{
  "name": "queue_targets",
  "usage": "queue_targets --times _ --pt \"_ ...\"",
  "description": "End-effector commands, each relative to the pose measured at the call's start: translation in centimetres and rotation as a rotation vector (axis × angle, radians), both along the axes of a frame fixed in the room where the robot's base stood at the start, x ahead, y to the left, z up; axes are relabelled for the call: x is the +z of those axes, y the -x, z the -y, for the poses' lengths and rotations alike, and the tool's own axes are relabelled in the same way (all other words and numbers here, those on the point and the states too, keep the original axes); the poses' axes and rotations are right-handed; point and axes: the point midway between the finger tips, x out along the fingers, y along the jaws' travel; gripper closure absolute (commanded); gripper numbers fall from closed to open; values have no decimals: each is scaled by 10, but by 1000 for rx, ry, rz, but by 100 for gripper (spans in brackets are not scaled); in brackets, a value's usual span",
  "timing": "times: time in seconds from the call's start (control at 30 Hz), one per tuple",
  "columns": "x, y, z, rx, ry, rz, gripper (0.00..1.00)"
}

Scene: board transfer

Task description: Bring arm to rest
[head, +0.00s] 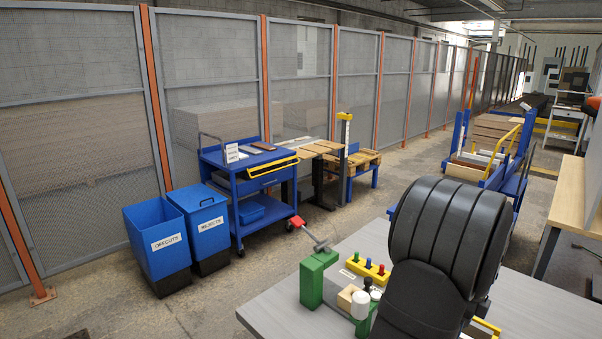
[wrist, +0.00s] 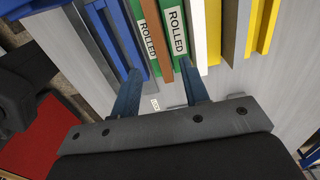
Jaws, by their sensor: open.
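My gripper (wrist: 160,68) shows in the wrist view with its two blue-grey fingers apart and nothing held between them. Its tips point toward green holders with white ROLLED labels (wrist: 177,32). A thin brown board (wrist: 157,38) stands between the green parts, and a white strip (wrist: 199,30) lies to the right. I cannot tell how far the fingertips are from them. In the head view my own dark arm covers much of the grey worktable (head: 275,308), and my gripper is hidden there.
Blue rails (wrist: 122,30) and yellow rails (wrist: 262,30) flank the holders. In the head view, a green block (head: 315,280), a yellow block with coloured knobs (head: 367,270) and a white cylinder (head: 360,304) stand left of my arm. Blue bins (head: 160,240) and a blue cart (head: 250,175) stand beyond.

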Motion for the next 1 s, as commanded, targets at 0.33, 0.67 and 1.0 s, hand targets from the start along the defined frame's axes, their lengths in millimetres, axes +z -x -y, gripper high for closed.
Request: queue_targets --times 0.33,0.67,1.0 --pt "71 -1 1 0 3 3 59" --pt "21 0 0 0 -4 -4 59" --pt "-48 0 0 0 -3 -3 59"
